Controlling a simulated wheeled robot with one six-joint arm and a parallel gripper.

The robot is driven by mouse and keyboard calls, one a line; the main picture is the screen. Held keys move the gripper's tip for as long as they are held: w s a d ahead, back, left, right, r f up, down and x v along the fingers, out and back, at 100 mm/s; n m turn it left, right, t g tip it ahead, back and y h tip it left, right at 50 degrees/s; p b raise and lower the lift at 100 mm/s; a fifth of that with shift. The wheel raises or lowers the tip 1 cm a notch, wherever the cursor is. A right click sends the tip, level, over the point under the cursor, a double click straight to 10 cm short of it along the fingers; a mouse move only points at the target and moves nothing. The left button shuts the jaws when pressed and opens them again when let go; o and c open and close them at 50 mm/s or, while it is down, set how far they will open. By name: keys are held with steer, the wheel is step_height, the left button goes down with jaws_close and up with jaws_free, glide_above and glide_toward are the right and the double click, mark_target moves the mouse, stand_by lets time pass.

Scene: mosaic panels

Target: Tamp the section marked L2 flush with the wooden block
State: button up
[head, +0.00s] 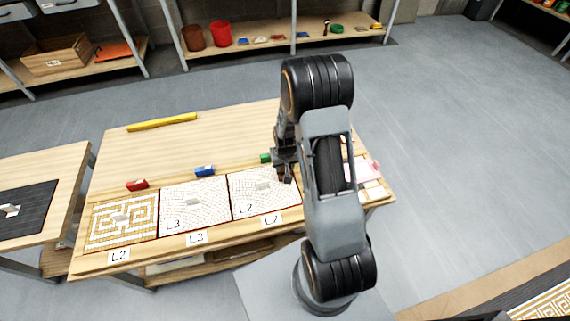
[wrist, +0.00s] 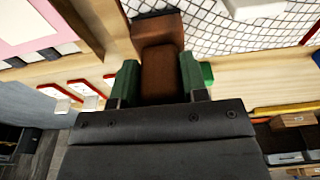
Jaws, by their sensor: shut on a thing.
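My gripper (head: 286,172) is over the back right of the table, near the right panel. In the wrist view, its green-padded fingers (wrist: 160,76) are shut on a brown wooden block (wrist: 158,68). The block is hard to make out in the head view.
Red (head: 137,185), blue (head: 205,171) and green (head: 265,158) items sit behind the panels. A yellow bar (head: 162,122) lies at the back. A pink item (head: 372,168) is at the right.

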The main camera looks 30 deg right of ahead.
steer(key=shift+f+b, duration=0.6)
steer(key=shift+f, duration=0.1)
stand_by(1.9)
steer(key=shift+r, duration=0.1)
steer(key=shift+r+p, duration=2.55)
steer(key=shift+r, duration=0.95)
